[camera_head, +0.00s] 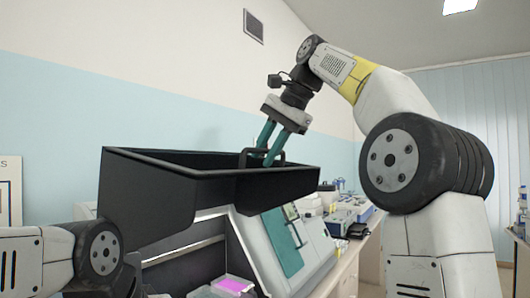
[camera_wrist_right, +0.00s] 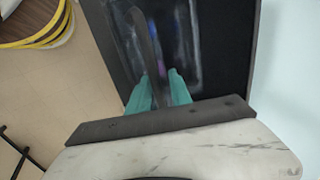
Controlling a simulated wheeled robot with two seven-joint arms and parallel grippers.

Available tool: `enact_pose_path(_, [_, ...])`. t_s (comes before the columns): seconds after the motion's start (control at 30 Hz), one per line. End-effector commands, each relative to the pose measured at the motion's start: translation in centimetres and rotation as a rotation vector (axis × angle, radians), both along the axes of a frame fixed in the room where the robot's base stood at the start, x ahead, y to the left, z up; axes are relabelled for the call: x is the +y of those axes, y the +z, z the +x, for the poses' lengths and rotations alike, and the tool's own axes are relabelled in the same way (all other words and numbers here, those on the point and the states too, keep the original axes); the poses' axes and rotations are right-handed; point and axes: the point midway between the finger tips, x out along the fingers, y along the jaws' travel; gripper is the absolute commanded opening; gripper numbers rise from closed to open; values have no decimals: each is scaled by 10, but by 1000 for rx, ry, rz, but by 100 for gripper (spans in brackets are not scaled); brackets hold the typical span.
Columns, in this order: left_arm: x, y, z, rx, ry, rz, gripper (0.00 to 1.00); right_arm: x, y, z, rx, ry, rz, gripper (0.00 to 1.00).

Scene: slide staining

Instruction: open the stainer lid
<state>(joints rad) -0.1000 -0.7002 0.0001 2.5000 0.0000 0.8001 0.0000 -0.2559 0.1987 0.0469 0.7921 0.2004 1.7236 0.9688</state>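The stainer lid (camera_head: 200,185) is a black, open-box shape. It stands raised above the stainer body (camera_head: 265,255), with a gap beneath it that shows part of the inside. Its dark handle (camera_head: 262,156) is at the upper edge; it also shows as a curved strip in the right wrist view (camera_wrist_right: 149,50). My right gripper (camera_head: 268,158) reaches down from above, its teal fingers closed on the handle. In the right wrist view the fingers (camera_wrist_right: 162,88) sit at either side of the strip. My left gripper is out of view; only my left arm shows at lower left.
A pink-lit panel (camera_head: 232,284) shows inside the stainer under the lid. A bench with blue-and-white instruments (camera_head: 345,215) runs back to the right. In the right wrist view, a yellow-edged round thing (camera_wrist_right: 40,30) is at upper left.

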Motion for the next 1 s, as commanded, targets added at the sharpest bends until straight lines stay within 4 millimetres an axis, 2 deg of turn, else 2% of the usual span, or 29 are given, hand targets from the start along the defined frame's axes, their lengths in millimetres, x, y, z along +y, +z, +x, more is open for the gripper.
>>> enact_pose_path(0.37, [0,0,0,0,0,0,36,-3,2,-1,-2,-4,-1,34])
enact_pose_path(0.73, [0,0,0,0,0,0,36,-16,29,-9,-2,-3,0,34])
enact_pose_path(1.0, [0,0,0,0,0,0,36,-23,40,-15,0,-3,0,34])
